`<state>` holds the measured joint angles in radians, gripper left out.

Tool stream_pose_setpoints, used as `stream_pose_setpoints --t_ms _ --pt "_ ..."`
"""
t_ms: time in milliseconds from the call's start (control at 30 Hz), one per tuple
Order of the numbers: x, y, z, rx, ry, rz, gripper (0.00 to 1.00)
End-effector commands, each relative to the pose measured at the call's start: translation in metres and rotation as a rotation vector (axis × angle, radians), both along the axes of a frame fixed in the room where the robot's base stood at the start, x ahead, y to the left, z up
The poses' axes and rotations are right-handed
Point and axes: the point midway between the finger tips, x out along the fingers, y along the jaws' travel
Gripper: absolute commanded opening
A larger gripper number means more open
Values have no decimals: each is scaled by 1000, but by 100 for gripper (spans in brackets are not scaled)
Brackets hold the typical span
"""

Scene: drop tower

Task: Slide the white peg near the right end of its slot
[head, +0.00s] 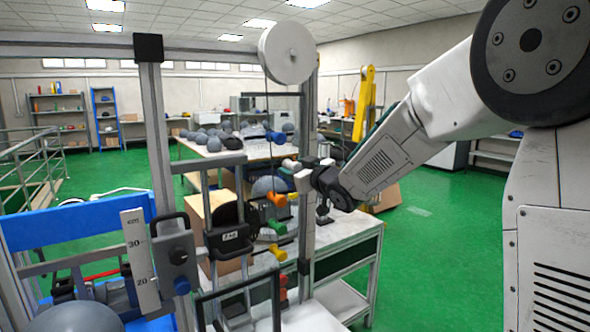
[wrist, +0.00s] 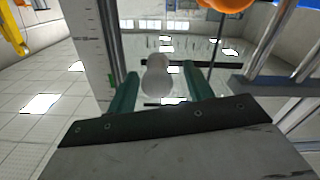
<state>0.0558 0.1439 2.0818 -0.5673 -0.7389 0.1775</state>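The white peg (wrist: 157,80) has a rounded end and stands between the two dark green fingers of my gripper (wrist: 160,88) in the wrist view. A narrow gap shows on each side of it, so the fingers are open around it and not closed on it. In the head view my gripper (head: 306,174) reaches from the right to the upper part of the tower, and the white peg (head: 289,164) shows small at its fingertips. I cannot make out the slot or where along it the peg sits.
Open green floor (head: 430,235) lies to the right.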

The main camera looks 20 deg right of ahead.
Motion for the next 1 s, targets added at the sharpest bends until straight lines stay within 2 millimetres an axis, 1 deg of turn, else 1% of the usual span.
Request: stream_pose_setpoints --t_ms 67,167,400,533,700,1000 --pt "-2 -1 0 0 0 -1 52" --pt "-11 -5 0 0 0 -2 52" --pt "-51 -16 1 0 -1 -2 52" --pt "-67 -20 1 0 -2 1 52" --pt "-74 -23 0 0 -1 1 52" --pt "-74 -23 0 0 0 2 52"
